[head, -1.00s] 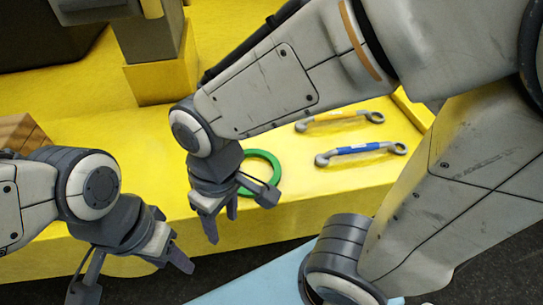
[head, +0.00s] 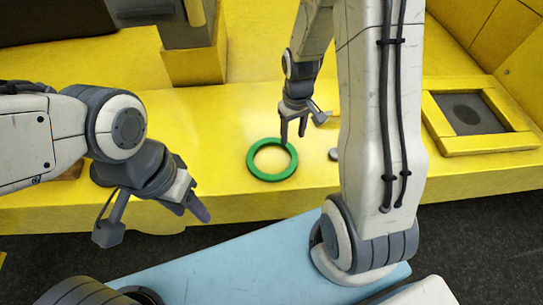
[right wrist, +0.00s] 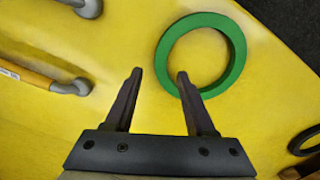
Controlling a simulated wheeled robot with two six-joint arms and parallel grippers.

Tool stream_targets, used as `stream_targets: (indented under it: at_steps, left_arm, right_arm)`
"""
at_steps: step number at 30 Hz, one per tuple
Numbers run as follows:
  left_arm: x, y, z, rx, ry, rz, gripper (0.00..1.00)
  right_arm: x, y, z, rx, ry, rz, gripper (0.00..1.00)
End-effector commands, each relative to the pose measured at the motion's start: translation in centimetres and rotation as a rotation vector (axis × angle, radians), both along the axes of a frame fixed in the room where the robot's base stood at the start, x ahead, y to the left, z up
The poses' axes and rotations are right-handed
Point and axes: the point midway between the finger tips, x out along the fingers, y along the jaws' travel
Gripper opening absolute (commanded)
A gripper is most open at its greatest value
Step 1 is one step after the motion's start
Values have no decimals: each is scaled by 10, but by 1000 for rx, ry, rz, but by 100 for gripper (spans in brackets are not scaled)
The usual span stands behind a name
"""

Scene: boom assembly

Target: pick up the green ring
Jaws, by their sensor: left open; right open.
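The green ring (head: 272,177) lies flat on the yellow bench surface in the middle of the head view. It also shows in the right wrist view (right wrist: 238,60), beyond the fingers and a little right of them. My right gripper (head: 293,138) points down at the ring's far right side in the head view. In the right wrist view its two fingers (right wrist: 159,73) are apart and empty, with the right fingertip overlapping the ring's near left band. I cannot tell whether it touches. My left gripper (head: 195,208) is open and empty, left of the ring near the bench's front edge.
A yellow frame with a grey panel (head: 470,112) sits at right; a yellow post (head: 194,66) stands behind the ring.

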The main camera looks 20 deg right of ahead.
Motion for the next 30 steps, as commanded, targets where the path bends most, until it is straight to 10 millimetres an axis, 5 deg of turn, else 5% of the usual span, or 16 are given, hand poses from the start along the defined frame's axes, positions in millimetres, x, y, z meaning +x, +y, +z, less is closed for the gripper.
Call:
stream_targets:
  at_steps: [13,23,27,30]
  left_arm:
    - [0,0,19,0,0,-2,50]
    - [0,0,19,0,0,-2,50]
    - [0,0,19,0,0,-2,50]
    - [0,0,19,0,0,-2,50]
  right_arm:
    - [-3,2,-47,1,4,1,55]
    - [-2,1,-53,0,-1,0,55]
    - [-2,1,-53,0,0,0,5]
    - [-2,1,-53,0,0,0,0]
